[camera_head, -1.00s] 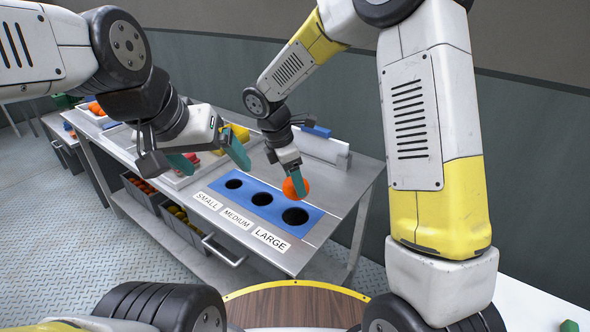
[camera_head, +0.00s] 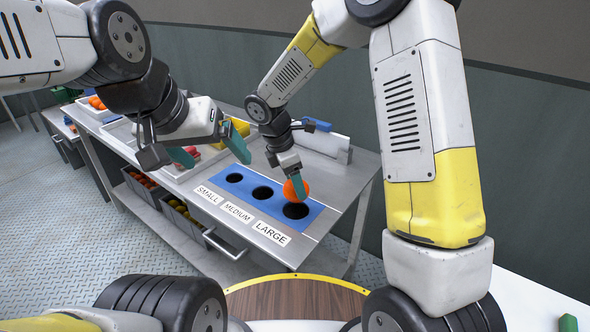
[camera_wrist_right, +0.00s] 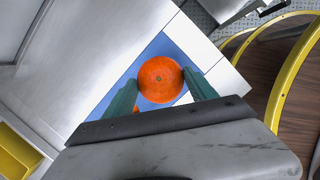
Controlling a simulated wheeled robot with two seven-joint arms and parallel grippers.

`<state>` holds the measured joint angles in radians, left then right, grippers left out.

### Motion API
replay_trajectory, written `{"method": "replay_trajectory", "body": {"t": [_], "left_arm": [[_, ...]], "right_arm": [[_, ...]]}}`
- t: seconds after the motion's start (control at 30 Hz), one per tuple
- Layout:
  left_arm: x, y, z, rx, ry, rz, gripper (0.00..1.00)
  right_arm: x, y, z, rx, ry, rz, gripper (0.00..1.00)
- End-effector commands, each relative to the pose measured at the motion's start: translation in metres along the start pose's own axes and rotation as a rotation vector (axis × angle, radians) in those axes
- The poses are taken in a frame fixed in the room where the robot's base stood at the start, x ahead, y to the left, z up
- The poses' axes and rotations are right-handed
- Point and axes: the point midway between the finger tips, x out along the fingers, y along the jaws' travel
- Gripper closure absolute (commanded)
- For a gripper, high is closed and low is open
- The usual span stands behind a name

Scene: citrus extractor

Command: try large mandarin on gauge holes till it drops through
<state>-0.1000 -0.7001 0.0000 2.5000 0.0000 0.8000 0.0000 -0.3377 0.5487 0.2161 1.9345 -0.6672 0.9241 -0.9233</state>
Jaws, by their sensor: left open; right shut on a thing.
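An orange mandarin (camera_head: 296,190) is held between the green fingers of my right gripper (camera_head: 298,184), over the blue gauge plate (camera_head: 260,206) close behind the large hole (camera_head: 296,210). In the right wrist view the mandarin (camera_wrist_right: 160,80) sits between the two fingertips and hides the hole under it. The small hole (camera_head: 234,178) and medium hole (camera_head: 262,192) are empty and dark. Labels SMALL, MEDIUM and LARGE (camera_head: 270,233) lie in front. My left gripper (camera_head: 210,154) is open and empty, left of the plate above the table.
The steel table (camera_head: 325,222) carries trays (camera_head: 110,118) with fruit at its far left. Bins of orange and yellow fruit (camera_head: 180,213) stand on the lower shelf. A white block with a blue part (camera_head: 318,140) stands behind the plate. A round wooden top (camera_head: 295,303) is in front.

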Motion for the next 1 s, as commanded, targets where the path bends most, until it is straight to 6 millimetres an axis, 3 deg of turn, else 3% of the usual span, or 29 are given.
{"method": "replay_trajectory", "body": {"t": [1.0], "left_arm": [[0.0,0.0,0.0,0.0,0.0,0.0,0.11]], "right_arm": [[0.022,0.0,-0.006,0.0,0.0,0.0,0.9]]}}
